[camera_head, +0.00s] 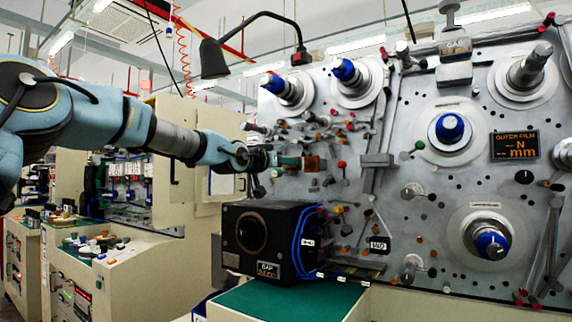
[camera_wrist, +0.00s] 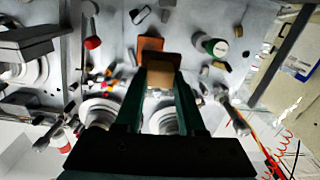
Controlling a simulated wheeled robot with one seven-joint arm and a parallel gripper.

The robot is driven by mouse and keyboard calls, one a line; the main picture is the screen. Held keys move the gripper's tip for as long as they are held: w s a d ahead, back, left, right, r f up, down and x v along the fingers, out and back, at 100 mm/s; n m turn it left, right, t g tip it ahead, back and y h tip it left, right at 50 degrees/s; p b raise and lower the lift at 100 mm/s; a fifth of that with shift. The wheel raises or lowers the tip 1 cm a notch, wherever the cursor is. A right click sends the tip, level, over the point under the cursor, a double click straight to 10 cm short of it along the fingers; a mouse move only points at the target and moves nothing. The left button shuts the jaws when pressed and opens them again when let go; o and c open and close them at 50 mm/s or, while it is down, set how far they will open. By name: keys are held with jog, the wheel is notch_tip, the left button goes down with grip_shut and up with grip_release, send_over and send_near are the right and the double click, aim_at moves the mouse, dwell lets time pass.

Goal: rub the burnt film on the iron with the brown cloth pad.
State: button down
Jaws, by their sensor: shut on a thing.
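My gripper (camera_wrist: 161,92) reaches in front of the machine's grey panel, its two green fingers shut on the brown cloth pad (camera_wrist: 160,75). In the head view my gripper (camera_head: 290,162) comes in from the left, with a reddish-brown block (camera_head: 312,163) at its tip; whether that block is the pad or a part behind it cannot be told there. In the wrist view an orange-brown piece (camera_wrist: 152,43), possibly the iron, lies just beyond the pad. The two look close; contact cannot be told. No burnt film can be made out.
Small rollers, pins and levers crowd the panel, with a green-and-white knob (camera_wrist: 216,47) right of the pad. Blue-tipped spindles (camera_head: 450,128) stand to the right. A black box (camera_head: 268,238) with blue cables is below my gripper. A black lamp (camera_head: 213,58) hangs above.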

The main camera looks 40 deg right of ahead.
jog(key=p+x, duration=0.2)
jog(key=x, duration=0.1)
jog(key=shift+d+r, duration=0.15)
jog(key=shift+d, duration=0.1)
jog(key=shift+p+x, duration=0.65)
jog(key=shift+x, duration=0.4)
jog(key=shift+w+d+p, duration=0.2)
jog(key=shift+d+p, duration=0.15)
jog(key=shift+d, duration=0.1)
jog(key=shift+s+f, duration=0.1)
jog(key=shift+f, duration=0.15)
jog(key=s+b, duration=0.2)
jog(key=shift+s+d+f, duration=0.1)
jog(key=shift+s+d, duration=0.2)
jog(key=shift+s, duration=0.1)
jog(key=shift+s+d+b, duration=0.1)
jog(key=shift+s+b, duration=0.3)
jog(key=shift+b, duration=0.15)
jog(key=shift+d, duration=0.1)
jog(key=shift+r, duration=0.2)
